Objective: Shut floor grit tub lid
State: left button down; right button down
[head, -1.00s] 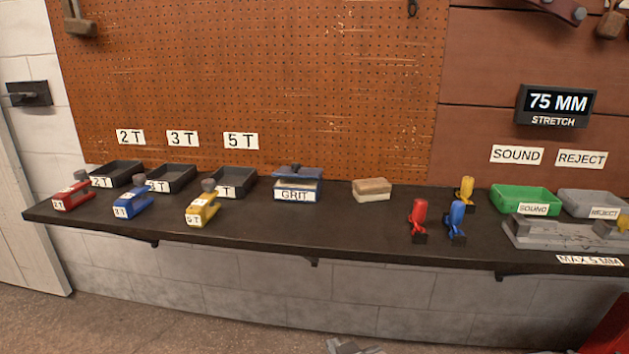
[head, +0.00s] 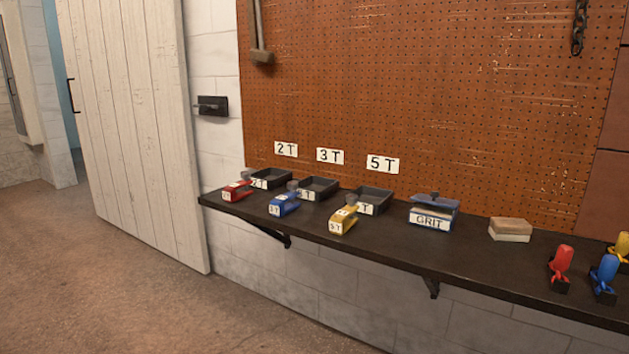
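A small blue tub with a white GRIT label (head: 432,218) stands on the dark bench shelf, right of the trays. A blue-grey lid with a dark knob (head: 435,201) shows at its top; from here I cannot tell whether it is fully down. No tub shows on the visible floor. Neither of my grippers is in view.
The dark shelf (head: 480,262) runs along the wall on brackets. It carries red (head: 237,190), blue (head: 284,204) and yellow (head: 343,220) clamp-like tools, black trays (head: 319,187), and a tan block (head: 510,229). A white plank door (head: 130,120) stands left; the brown floor (head: 110,280) is clear.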

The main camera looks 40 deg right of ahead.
aim_at(434, 199)
jog(key=u, duration=0.8)
jog(key=k, duration=1.35)
jog(key=z, duration=1.65)
jog(key=i, duration=0.5)
